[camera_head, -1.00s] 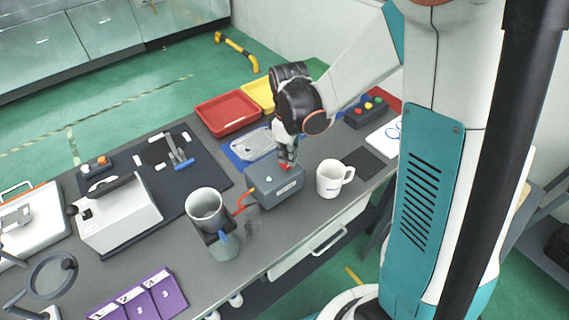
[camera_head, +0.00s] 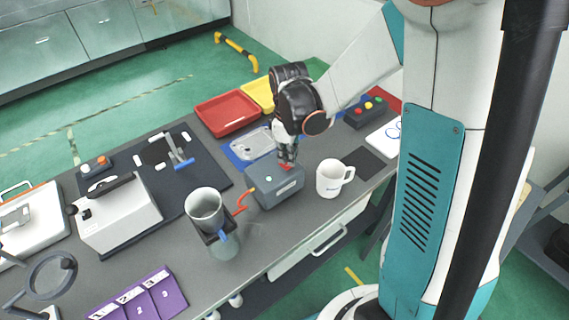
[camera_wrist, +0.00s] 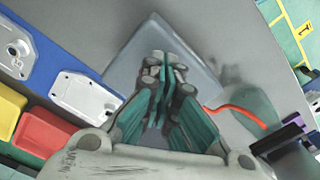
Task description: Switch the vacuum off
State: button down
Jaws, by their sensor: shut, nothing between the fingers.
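The vacuum unit seems to be a grey box (camera_head: 278,190) on the bench, with an orange hose (camera_head: 240,203) on its left side. A small green spot (camera_head: 269,179) and a red part (camera_head: 285,166) show on its top. My gripper (camera_head: 287,158) points down at the red part, its fingers shut and empty; I cannot tell whether they touch it. In the wrist view the shut fingertips (camera_wrist: 166,68) cover the middle of the grey box (camera_wrist: 130,62) and hide the red part. The orange hose (camera_wrist: 240,112) leaves the box at the right.
A white mug (camera_head: 330,180) stands close right of the box. A grey cup (camera_head: 205,206) in a holder stands to the left. Red (camera_head: 228,111) and yellow (camera_head: 258,95) trays and a metal casting (camera_head: 252,144) lie behind. A button box (camera_head: 367,111) stands at the back right.

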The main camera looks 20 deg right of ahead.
jog(key=shift+f+b, duration=0.85)
jog(key=shift+f, duration=0.15)
dwell(0.4)
jog(key=shift+r, duration=0.2)
jog(key=shift+r+p, duration=2.4)
jog(key=shift+r, duration=0.95)
jog(key=shift+s+r, duration=0.1)
jog(key=shift+r, duration=0.05)
jog(key=s+r+m+t+b, duration=0.3)
jog(key=s+m+b, duration=0.1)
jog(key=s, duration=0.3)
jog(key=s+r+m+t+b, duration=0.4)
jog(key=s+m, duration=0.1)
jog(key=s, duration=0.2)
jog(key=shift+s+r+m, duration=0.15)
jog(key=shift+s+m, duration=0.15)
jog(key=shift+s, duration=0.1)
